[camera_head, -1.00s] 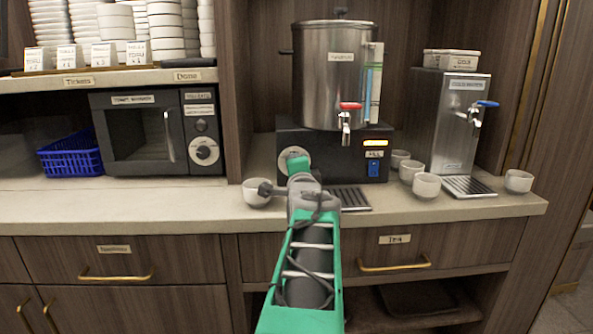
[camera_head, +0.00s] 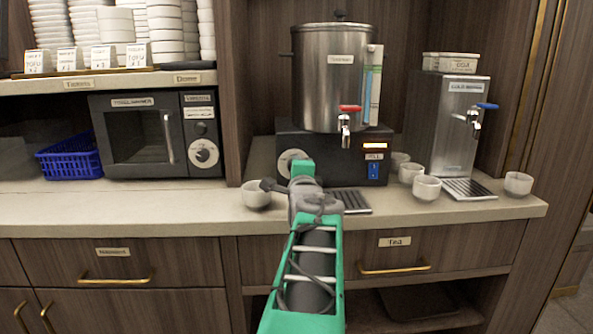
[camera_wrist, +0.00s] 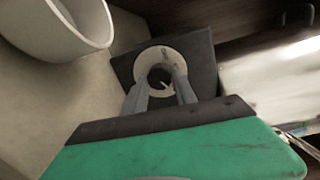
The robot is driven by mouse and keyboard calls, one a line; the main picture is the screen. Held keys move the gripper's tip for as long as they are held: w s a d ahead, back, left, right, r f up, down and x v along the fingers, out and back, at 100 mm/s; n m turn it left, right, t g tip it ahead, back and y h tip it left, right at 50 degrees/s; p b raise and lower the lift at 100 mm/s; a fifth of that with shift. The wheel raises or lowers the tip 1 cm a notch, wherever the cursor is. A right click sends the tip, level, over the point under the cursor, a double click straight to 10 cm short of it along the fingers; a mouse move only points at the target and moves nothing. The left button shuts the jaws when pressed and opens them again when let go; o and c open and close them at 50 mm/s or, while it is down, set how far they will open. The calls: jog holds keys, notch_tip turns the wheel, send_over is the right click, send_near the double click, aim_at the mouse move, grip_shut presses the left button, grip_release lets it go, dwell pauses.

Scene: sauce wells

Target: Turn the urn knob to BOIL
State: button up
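The urn (camera_head: 338,85) is a steel tank with a red-handled tap on a black base (camera_head: 335,150). The knob's pale round dial (camera_head: 288,163) is on the left of that base's front, partly hidden by my gripper (camera_head: 302,168). In the wrist view, the dark knob (camera_wrist: 160,76) sits in the middle of the pale dial (camera_wrist: 151,61). My gripper's two grey fingers (camera_wrist: 160,85) are apart and point at the knob, one on either side of it. Whether they touch it cannot be told. The dial's lettering is not readable.
A white cup (camera_head: 256,194) stands just left of my gripper, and also shows large in the wrist view (camera_wrist: 62,28). A drip tray (camera_head: 352,200) lies right of the gripper. More cups (camera_head: 427,188) and a cold-water dispenser (camera_head: 456,120) stand farther right.

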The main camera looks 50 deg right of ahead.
jog(key=o, duration=0.5)
jog(key=shift+c, duration=0.2)
jog(key=p+v, duration=0.1)
jog(key=v, duration=0.6)
jog(key=shift+r, duration=0.1)
jog(key=shift+s+a, duration=0.3)
